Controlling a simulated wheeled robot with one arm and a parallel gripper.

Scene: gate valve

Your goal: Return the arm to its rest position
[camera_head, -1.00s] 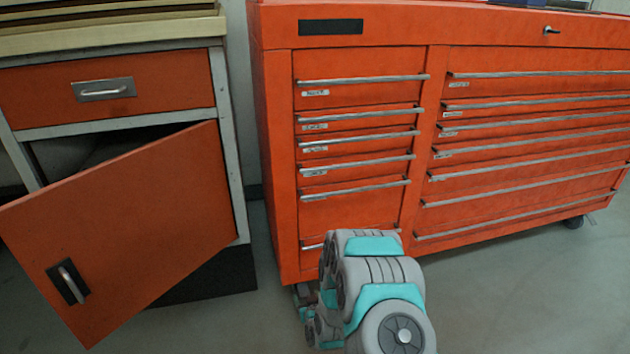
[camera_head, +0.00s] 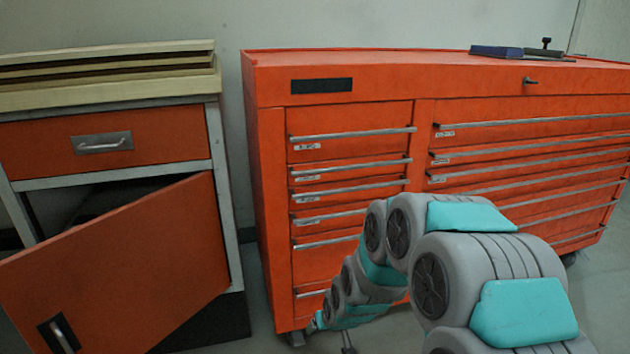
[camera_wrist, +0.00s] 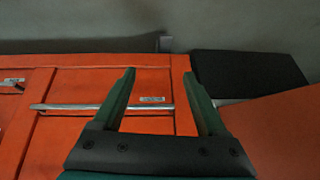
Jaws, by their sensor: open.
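My arm (camera_head: 490,265) rises from the lower right of the head view and reaches forward and down towards the foot of the red tool chest. My gripper (camera_wrist: 160,88) shows in the wrist view with its two dark green fingers apart and nothing between them. Behind the fingers are the chest's red front and a silver drawer handle (camera_wrist: 75,107). I cannot tell how far the fingertips are from the chest. In the head view the fingers are too small and hidden to make out clearly.
The red tool chest (camera_head: 350,250) with several drawers stands ahead. At left, a cabinet (camera_head: 45,137) has its red door (camera_head: 130,260) swung open into the floor space. A blue object (camera_head: 497,51) lies on the chest. Little floor shows between cabinet and chest.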

